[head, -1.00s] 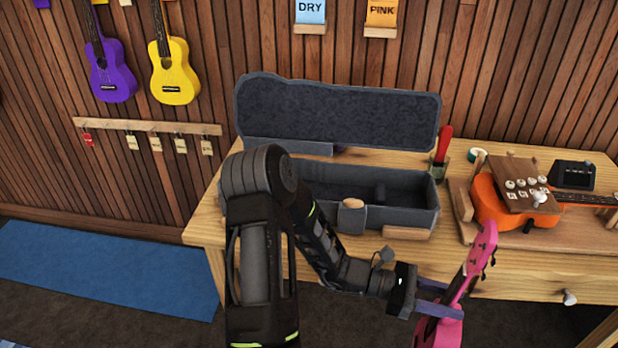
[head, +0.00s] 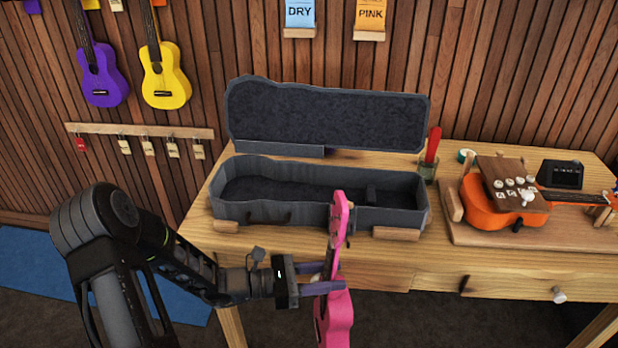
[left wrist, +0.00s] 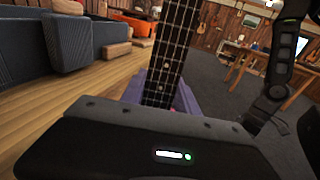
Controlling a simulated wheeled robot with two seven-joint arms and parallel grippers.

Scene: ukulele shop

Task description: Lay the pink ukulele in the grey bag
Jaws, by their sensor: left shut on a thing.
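The pink ukulele (head: 334,315) hangs roughly upright in front of the workbench, head up and body down. My left gripper (head: 325,280) is shut on its neck; the fretted neck (left wrist: 172,55) also shows between the purple fingers in the left wrist view. The ukulele's head overlaps the front wall of the bag in the picture. The grey bag (head: 270,214), a box-like case, lies open on the bench with its lid (head: 325,115) raised at the back. Its visible inside is empty. My right gripper is not in the head view.
An orange ukulele (head: 478,207) lies on a wooden board to the right, under a wooden block. A jar with a red-handled tool (head: 432,150) stands by the bag's right end. Wooden blocks (head: 396,234) touch the bag's front.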

